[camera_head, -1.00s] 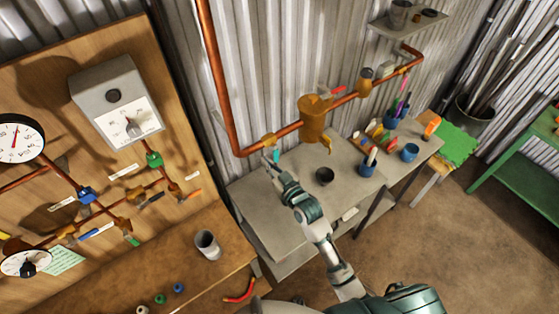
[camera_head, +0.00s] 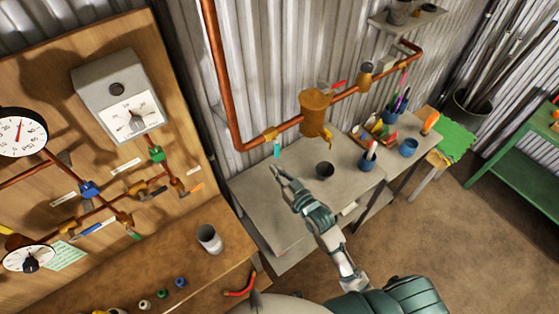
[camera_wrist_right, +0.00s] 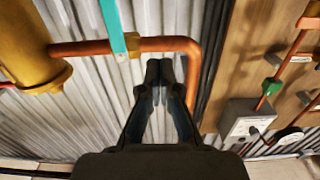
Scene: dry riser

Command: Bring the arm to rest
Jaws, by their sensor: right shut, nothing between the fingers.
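My right gripper (camera_head: 279,171) is over the grey table (camera_head: 253,203), just below the teal-handled valve (camera_head: 277,148) on the copper pipe, and apart from it. In the right wrist view the gripper (camera_wrist_right: 159,72) has its fingers together with nothing between them, pointing at the pipe's bend (camera_wrist_right: 185,45). The teal handle (camera_wrist_right: 112,25) hangs to the left of the fingertips there. My right arm (camera_head: 325,227) reaches in from the bottom of the head view. My left gripper is not in view.
The brass vessel (camera_head: 314,113) sits on the pipe above. A wooden bench (camera_head: 180,262) with a grey cup (camera_head: 209,238) is at left. Open floor lies at lower right.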

